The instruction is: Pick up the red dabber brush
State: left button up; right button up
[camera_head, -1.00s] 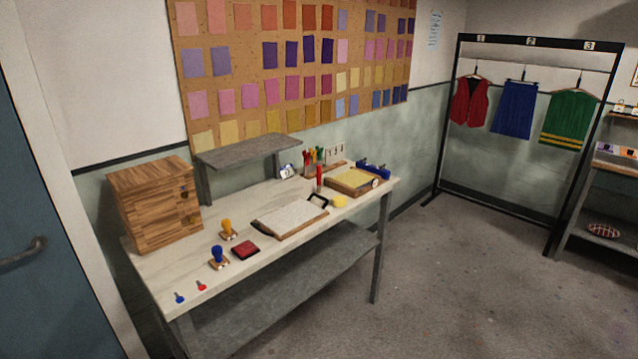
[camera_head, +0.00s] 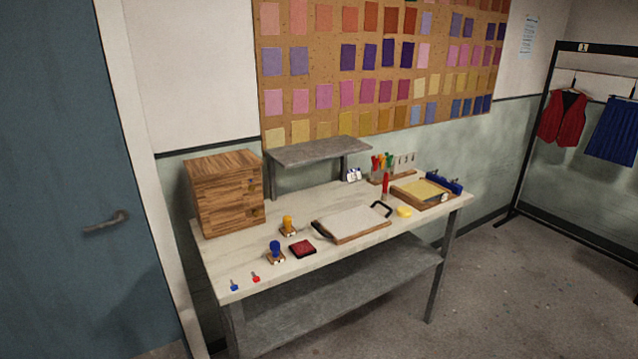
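Several red things are on the worktable (camera_head: 215,268), and I cannot tell for sure which is the red dabber brush. A small red-ended piece (camera_head: 255,278) lies at the table's front left, next to a similar blue-ended piece (camera_head: 234,286). A taller red item (camera_head: 386,185) stands upright near the back right. Behind it, a rack (camera_head: 380,178) holds several tools with red, green and yellow handles (camera_head: 383,161). Neither of my grippers is in view.
A wooden drawer box (camera_head: 225,193) stands at the table's left end. Stamps with blue (camera_head: 275,247) and yellow (camera_head: 287,224) handles, a red ink pad (camera_head: 302,249) and a clipboard (camera_head: 352,222) lie mid-table. A grey raised shelf (camera_head: 318,151) stands behind. Floor at right is clear.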

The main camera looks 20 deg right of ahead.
aim_at(385, 181)
jog(key=i+l+u, duration=0.15)
jog(key=l+u, duration=0.3)
jog(key=i+l+u, duration=0.1)
jog(key=l+u, duration=0.85)
jog(key=l, duration=0.5)
jog(key=k+l, duration=0.1)
jog(key=l, duration=0.45)
jog(key=l+u, duration=0.15)
jog(key=l, duration=0.4)
jog(key=k, duration=0.05)
